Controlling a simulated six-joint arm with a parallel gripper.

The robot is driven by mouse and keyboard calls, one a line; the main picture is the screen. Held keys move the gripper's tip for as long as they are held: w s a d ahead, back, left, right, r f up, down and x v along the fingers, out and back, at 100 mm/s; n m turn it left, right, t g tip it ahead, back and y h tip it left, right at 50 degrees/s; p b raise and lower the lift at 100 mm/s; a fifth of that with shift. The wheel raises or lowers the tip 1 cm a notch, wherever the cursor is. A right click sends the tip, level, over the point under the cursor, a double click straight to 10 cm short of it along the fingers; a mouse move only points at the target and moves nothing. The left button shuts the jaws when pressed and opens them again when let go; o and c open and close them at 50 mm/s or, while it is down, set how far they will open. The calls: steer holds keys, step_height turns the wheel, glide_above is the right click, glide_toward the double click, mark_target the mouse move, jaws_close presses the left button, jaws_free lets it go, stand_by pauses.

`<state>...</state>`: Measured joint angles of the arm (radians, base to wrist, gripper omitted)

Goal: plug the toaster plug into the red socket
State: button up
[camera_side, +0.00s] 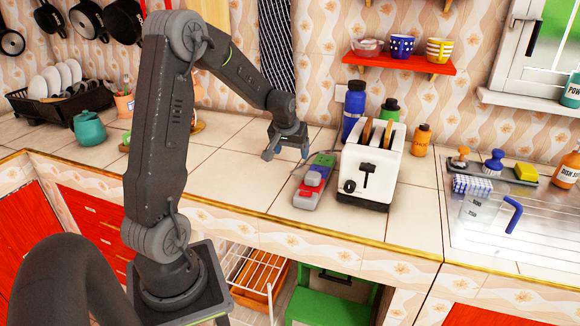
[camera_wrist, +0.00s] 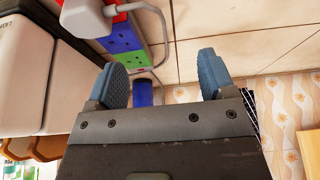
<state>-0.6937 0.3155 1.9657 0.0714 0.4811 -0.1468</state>
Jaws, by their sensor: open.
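The power strip (camera_side: 309,196) lies on the counter left of the white toaster (camera_side: 364,166). In the wrist view its red socket (camera_wrist: 119,16) is at the top edge, partly cut off, with the blue socket (camera_wrist: 122,38) and green socket (camera_wrist: 132,60) below it. A pale grey piece (camera_wrist: 116,8) with a cord lies over the red part; I cannot tell whether it is the toaster plug or whether it is seated. My gripper (camera_side: 286,150) is open and empty above the counter, left of the strip's far end. Its two blue fingers (camera_wrist: 163,82) are wide apart.
A blue bottle (camera_side: 354,109) and a green-topped bottle stand behind the toaster. A teal pot (camera_side: 89,128) and dish rack are at left, the sink (camera_side: 500,225) at right. The counter left of my gripper is mostly clear.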

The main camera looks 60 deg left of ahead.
glide_above(277, 178)
steer(key=d, duration=0.1)
steer(key=f, duration=0.9)
steer(key=shift+s+f, duration=0.15)
steer(key=shift+s, duration=0.25)
steer(key=v, duration=1.4)
steer(key=s+d+r+m, duration=0.1)
steer(key=d+r+m, duration=0.1)
steer(key=d, duration=0.7)
steer(key=s+d+r+m+t+h, duration=0.1)
steer(key=d+r, duration=0.3)
steer(key=d, duration=0.5)
steer(key=s+d+r+m+t+h, duration=0.1)
steer(key=s+d+r+m, duration=0.1)
steer(key=d, duration=0.6)
steer(key=shift+s+d+r+m, duration=0.4)
steer(key=shift+s+m, duration=0.35)
steer(key=shift+m, duration=0.35)
steer(key=shift+m+h, duration=0.6)
steer(key=shift+m, duration=0.3)
steer(key=s+d, duration=0.4)
steer(key=shift+s+r, duration=0.1)
steer(key=shift+s, duration=0.05)
